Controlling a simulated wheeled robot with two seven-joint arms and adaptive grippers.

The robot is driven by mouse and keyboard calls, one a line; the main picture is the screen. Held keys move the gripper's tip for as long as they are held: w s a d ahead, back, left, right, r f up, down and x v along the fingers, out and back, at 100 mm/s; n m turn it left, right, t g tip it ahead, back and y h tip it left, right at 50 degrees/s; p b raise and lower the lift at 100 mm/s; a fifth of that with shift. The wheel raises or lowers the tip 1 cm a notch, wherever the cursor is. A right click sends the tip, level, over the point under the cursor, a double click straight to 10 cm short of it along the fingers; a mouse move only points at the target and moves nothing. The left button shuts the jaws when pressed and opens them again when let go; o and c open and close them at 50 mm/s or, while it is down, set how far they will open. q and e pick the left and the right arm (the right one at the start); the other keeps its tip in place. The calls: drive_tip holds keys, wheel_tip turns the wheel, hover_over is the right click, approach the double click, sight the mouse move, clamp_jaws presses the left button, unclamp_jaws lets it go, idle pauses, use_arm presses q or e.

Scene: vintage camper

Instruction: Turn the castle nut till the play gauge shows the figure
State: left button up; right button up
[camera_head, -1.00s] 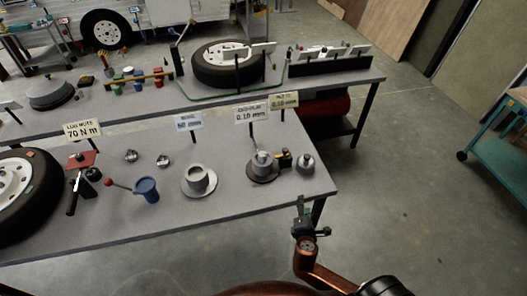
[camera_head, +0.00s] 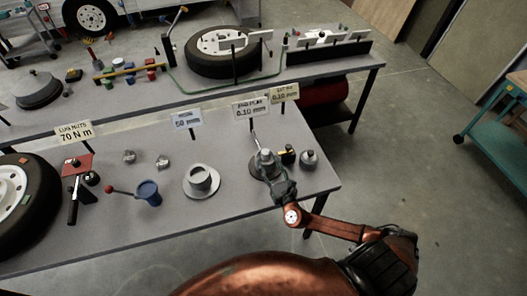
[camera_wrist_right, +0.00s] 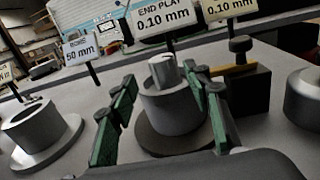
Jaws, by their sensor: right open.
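The grey stepped hub (camera_head: 264,158) stands on a round dark base near the front table's right end, below the "END PLAY 0.10 mm" sign (camera_head: 251,107). In the right wrist view the hub (camera_wrist_right: 172,108) has a narrower upright stub on top; I cannot make out the castle nut's slots. A small black and yellow block (camera_head: 287,154), perhaps the play gauge, sits right beside it; no reading is legible. My right gripper (camera_head: 273,172) is open at the hub. In the wrist view its green-padded fingers (camera_wrist_right: 160,80) appear on either side of the hub; contact is unclear. My left gripper is out of view.
A flanged grey ring (camera_head: 201,181) stands left of the hub, and a round grey piece (camera_head: 308,160) stands right of it. A second "0.10 mm" sign (camera_head: 284,94) stands behind. A blue cup (camera_head: 149,193) and a wheel are farther left.

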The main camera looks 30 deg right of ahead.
sight(265, 157)
drive_tip(key=shift+w+d, duration=0.25)
drive_tip(key=shift+w, duration=0.7)
drive_tip(key=shift+w+d, duration=0.3)
drive_tip(key=shift+w, duration=0.65)
drive_tip(key=shift+w+d, duration=0.25)
drive_tip(key=shift+w, duration=0.7)
drive_tip(key=c, duration=1.2)
drive_tip(key=shift+h, duration=0.3)
drive_tip(key=shift+m+g+h+p, duration=0.5)
drive_tip(key=shift+m+h+p, duration=0.65)
drive_tip(key=shift+h, duration=0.35)
drive_tip(key=m+g+h, duration=0.1)
drive_tip(key=m+h, duration=0.1)
drive_tip(key=shift+h, duration=0.4)
drive_tip(key=shift+m+g+h, duration=0.85)
drive_tip(key=shift+g+h, duration=0.05)
drive_tip(key=shift+h, duration=0.2)
